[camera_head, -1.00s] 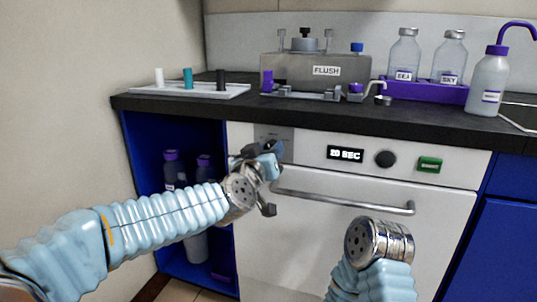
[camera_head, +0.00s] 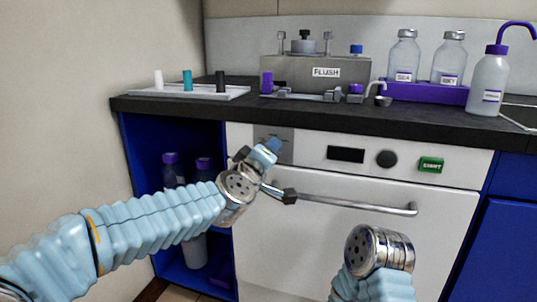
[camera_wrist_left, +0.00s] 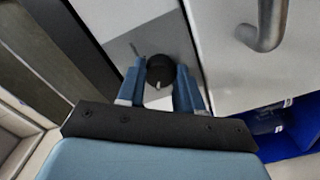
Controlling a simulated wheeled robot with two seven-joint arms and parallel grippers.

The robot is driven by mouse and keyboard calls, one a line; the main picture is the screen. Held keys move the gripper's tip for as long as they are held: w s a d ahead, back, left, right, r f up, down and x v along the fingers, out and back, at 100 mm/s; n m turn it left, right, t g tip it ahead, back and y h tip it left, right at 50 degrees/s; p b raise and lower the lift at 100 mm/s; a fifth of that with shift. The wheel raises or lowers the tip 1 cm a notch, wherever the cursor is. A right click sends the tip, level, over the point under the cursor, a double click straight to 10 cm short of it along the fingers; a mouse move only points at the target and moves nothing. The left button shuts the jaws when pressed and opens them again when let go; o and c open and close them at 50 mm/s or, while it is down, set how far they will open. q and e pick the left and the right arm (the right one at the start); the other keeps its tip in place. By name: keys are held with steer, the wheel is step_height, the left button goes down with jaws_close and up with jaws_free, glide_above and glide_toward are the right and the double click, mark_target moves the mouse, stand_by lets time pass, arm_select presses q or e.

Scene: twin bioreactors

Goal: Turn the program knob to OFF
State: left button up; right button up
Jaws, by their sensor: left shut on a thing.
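The program knob (camera_wrist_left: 160,70) is a round black knob with a pale mark on its edge, set on a grey plate at the left end of the white front panel. In the left wrist view, the blue fingers of my left gripper (camera_wrist_left: 160,78) stand on either side of it, shut on it. In the head view my left gripper (camera_head: 269,149) reaches the grey plate (camera_head: 287,143) and hides the knob. The plate's markings are not readable. The display (camera_head: 345,154) is dark. My right arm shows at the lower right, but its gripper fingers are not visible.
A second black knob (camera_head: 386,158) and a green button (camera_head: 431,164) sit further right on the panel. A door handle (camera_head: 350,203) runs below, close to my left wrist. The dark worktop (camera_head: 420,118) above carries bottles and a grey FLUSH device (camera_head: 300,72).

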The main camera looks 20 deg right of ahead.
stand_by(0.5)
arm_select(q)
steer(key=o, duration=1)
steer(key=shift+o, duration=0.2)
steer(key=v, duration=1.4)
steer(key=shift+b, duration=0.3)
steer(key=shift+w, duration=0.1)
